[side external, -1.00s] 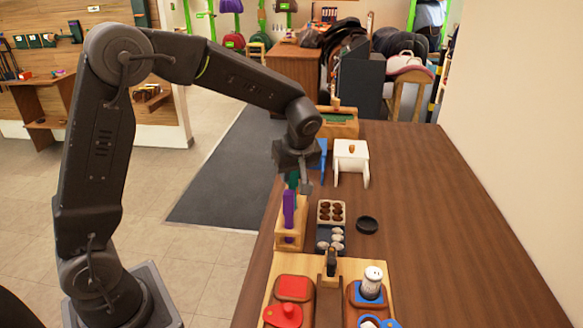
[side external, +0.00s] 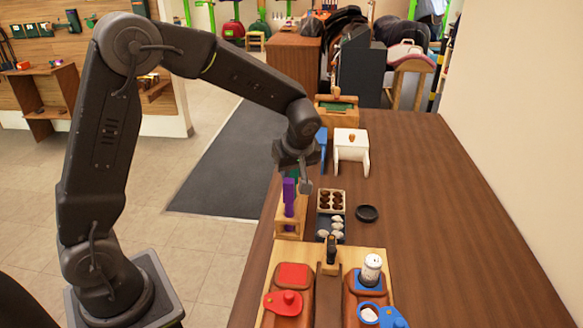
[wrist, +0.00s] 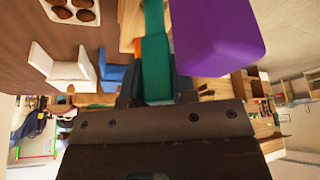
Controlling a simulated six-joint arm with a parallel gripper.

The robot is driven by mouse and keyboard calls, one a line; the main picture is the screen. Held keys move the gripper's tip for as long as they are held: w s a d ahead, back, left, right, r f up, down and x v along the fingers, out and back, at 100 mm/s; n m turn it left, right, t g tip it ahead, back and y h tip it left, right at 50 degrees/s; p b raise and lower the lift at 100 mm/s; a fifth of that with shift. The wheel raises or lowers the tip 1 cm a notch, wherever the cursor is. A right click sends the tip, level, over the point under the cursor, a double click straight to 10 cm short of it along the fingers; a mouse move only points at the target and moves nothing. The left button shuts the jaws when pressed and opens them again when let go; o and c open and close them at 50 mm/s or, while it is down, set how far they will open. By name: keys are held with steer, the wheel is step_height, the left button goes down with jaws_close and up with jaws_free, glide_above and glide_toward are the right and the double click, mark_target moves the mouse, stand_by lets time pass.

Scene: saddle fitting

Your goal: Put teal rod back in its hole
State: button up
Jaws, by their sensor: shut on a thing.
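The teal rod (wrist: 155,60) is between the jaws of my gripper (wrist: 158,98) in the wrist view and points away from the camera toward light wood. In the side view the teal rod (side external: 295,173) shows only as a small piece behind the purple rod. My gripper (side external: 300,182) is shut on it, just above the wooden rack (side external: 291,228). The purple rod (side external: 289,198) stands upright in the rack and shows large beside the teal rod in the wrist view (wrist: 215,38). The teal rod's lower end and its hole are hidden; I cannot tell whether it has entered.
A tray of brown and pale pieces (side external: 331,208) stands right of the rack, with a black dish (side external: 367,213) beside it. A white stand (side external: 351,146) and a blue piece (side external: 320,148) are behind. A wooden board (side external: 332,258) with red and blue items lies in front. The right tabletop is clear.

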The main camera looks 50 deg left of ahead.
steer(key=o, duration=0.9)
steer(key=v, duration=1.3)
steer(key=s+d+m+t+h, duration=0.1)
steer(key=s+m, duration=0.4)
steer(key=s, duration=0.2)
steer(key=s+d+m+t+h, duration=0.1)
steer(key=s+m+t+h, duration=0.1)
steer(key=s+m, duration=0.3)
steer(key=s+d+m+t+h, duration=0.1)
steer(key=s+m, duration=0.3)
steer(key=s, duration=0.5)
steer(key=shift+s+d+f+m, duration=0.2)
steer(key=shift+s+m, duration=0.15)
steer(key=shift+m, duration=0.05)
